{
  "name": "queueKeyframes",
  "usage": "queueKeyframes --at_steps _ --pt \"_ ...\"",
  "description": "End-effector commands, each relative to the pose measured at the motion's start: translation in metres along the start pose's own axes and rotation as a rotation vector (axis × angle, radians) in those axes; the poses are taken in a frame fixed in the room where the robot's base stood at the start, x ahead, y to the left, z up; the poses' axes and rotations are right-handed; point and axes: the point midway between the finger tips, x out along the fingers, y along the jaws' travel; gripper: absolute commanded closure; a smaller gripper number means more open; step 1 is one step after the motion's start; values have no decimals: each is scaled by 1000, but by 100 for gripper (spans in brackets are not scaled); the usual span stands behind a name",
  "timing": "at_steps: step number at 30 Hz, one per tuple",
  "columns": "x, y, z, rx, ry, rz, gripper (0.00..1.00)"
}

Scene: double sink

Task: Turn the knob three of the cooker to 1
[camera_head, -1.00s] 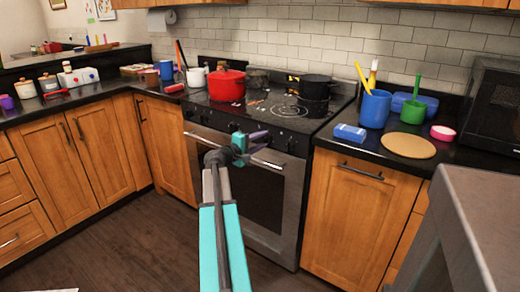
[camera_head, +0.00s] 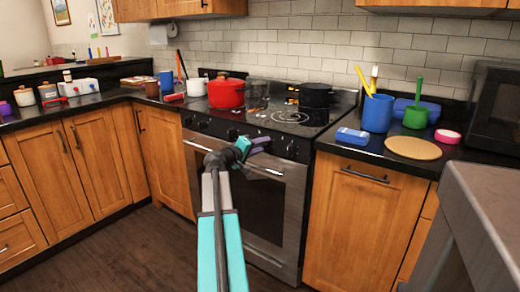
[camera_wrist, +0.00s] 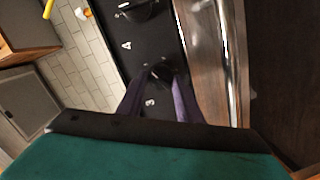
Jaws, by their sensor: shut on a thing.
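The cooker (camera_head: 262,205) has a dark front panel with a row of black knobs above the oven door handle. My gripper (camera_head: 262,143) is at this panel, on its right half. In the wrist view my gripper (camera_wrist: 158,82) has its two purple fingers on either side of a dark knob (camera_wrist: 160,70), shut on it. The printed number 3 (camera_wrist: 150,103) shows between the fingers, beside this knob. Another knob (camera_wrist: 140,8) with the number 4 lies farther up in that view. The knob's pointer and its exact setting are too dark to read.
The metal oven handle (camera_wrist: 212,60) runs close alongside the panel. A red pot (camera_head: 226,94) and a black pot (camera_head: 315,96) stand on the hob. A grey-topped block (camera_head: 480,195) stands at the near right. The floor before the cooker is clear.

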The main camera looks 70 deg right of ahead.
Motion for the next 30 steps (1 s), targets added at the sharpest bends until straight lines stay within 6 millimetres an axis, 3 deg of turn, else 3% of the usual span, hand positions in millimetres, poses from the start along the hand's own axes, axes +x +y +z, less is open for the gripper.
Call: queueKeyframes --at_steps 8,9,12,23,30 --pt "1 2 -3 0 7 2 90" --pt "1 2 -3 0 7 2 66" --pt "1 2 -2 0 6 1 49" --pt "0 0 -1 0 3 0 49" --pt "-15 0 0 0 4 -1 49"
